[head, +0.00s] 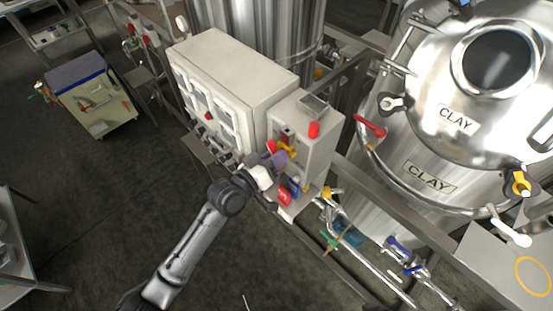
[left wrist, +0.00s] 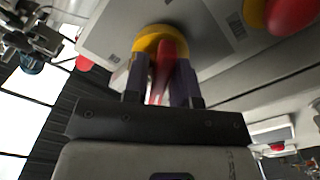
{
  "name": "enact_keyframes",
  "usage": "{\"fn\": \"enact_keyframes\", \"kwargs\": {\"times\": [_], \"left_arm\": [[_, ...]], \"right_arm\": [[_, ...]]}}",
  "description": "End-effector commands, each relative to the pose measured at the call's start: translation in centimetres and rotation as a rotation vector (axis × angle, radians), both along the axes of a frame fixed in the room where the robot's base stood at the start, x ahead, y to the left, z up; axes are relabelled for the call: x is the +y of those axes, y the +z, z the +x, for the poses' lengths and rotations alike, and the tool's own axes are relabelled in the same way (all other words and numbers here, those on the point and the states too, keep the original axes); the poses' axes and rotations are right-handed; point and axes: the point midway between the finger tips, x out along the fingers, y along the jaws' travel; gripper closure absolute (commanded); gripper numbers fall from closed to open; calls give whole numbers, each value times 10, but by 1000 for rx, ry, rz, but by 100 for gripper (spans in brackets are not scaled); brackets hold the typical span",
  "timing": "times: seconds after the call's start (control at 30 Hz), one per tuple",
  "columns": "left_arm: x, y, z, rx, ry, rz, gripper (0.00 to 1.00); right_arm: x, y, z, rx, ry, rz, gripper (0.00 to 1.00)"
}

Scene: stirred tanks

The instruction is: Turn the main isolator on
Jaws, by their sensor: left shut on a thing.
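The main isolator is a red handle (left wrist: 168,60) on a round yellow plate (left wrist: 147,42), on the face of a pale grey box. My left gripper (left wrist: 161,72) is shut on the red handle, with one dark finger on each side of it. In the head view my left gripper (head: 276,161) is at the front of the small grey box (head: 318,150), where the yellow plate (head: 288,151) shows just beside it. The fingers hide most of the handle there. My right gripper is not in view.
A red knob on yellow (left wrist: 292,14) sits near the isolator. A large white cabinet (head: 225,65) adjoins the small box on the left.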

Motion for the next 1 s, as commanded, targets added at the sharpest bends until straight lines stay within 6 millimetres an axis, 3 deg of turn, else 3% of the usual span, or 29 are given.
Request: {"fn": "enact_keyframes", "kwargs": {"times": [0.5, 1.0], "left_arm": [[0, 0, 0, -311, 0, 306, 98], [0, 0, 0, -437, 0, 430, 98]], "right_arm": [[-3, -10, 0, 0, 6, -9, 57], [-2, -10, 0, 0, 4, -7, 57]]}}
